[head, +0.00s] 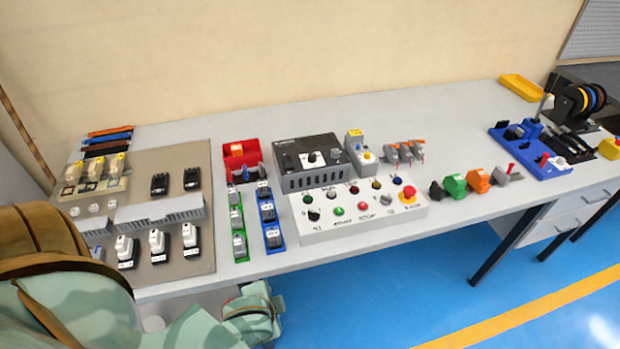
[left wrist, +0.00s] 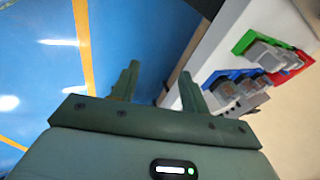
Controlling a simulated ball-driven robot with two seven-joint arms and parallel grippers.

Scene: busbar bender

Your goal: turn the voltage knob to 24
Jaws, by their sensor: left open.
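A black power supply box (head: 288,145) stands on the bench near the middle. A dark knob (head: 312,157) on a pale dial sits on its sloped top, with a further small control beside it. The lettering and the pointer's setting are too small to read. My left gripper (head: 252,312) is low in front of the bench's near edge, apart from the box and the knob. In the left wrist view the left gripper (left wrist: 158,78) has its two fingers spread with nothing between them. The box is not clearly seen in that view. My right gripper is not in view.
A white control box (head: 375,229) with buttons and a red emergency stop stands before the power supply. Blue (head: 274,238) and green (head: 240,247) terminal rails lie to its left, near a grey mounting panel (head: 193,260). A red holder (head: 238,160) stands behind them. Blue floor is open in front.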

